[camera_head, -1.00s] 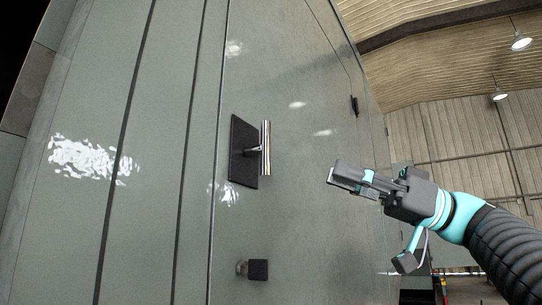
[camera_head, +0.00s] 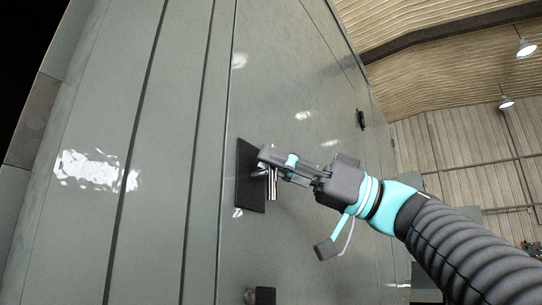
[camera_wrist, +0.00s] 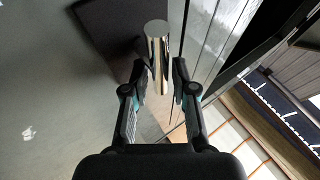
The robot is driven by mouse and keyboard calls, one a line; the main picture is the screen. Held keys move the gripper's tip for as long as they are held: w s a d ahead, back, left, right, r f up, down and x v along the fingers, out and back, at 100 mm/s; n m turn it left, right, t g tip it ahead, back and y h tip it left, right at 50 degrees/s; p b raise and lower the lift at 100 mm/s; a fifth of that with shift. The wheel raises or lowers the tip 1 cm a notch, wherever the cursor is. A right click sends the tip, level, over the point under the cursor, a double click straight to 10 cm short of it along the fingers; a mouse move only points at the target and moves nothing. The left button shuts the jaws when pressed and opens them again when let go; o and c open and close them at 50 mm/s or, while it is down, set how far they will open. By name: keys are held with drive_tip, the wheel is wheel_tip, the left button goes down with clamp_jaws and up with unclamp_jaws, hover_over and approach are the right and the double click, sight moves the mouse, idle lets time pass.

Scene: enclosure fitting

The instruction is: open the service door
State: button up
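The service door (camera_head: 300,80) is a grey-green metal panel, and its seam with the frame shows no clear gap. Its handle is a shiny upright metal bar (camera_head: 272,186) standing off a dark plate (camera_head: 245,185). My gripper (camera_head: 266,162) is at the upper part of the bar and hides some of it. In the wrist view the bar (camera_wrist: 157,52) stands between my two fingertips (camera_wrist: 159,75), with a narrow gap on each side. The fingers are open around it and do not look closed on it.
A small dark block (camera_head: 263,296) sits on the door below the handle. A dark fitting (camera_head: 361,119) is on its far right edge. Grey wall panels (camera_head: 165,150) lie left of the door. The space in front of the door is clear apart from my arm.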

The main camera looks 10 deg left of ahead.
drive_tip(key=shift+a+r, duration=0.15)
drive_tip(key=shift+a, duration=0.15)
drive_tip(key=shift+c, duration=0.3)
clamp_jaws()
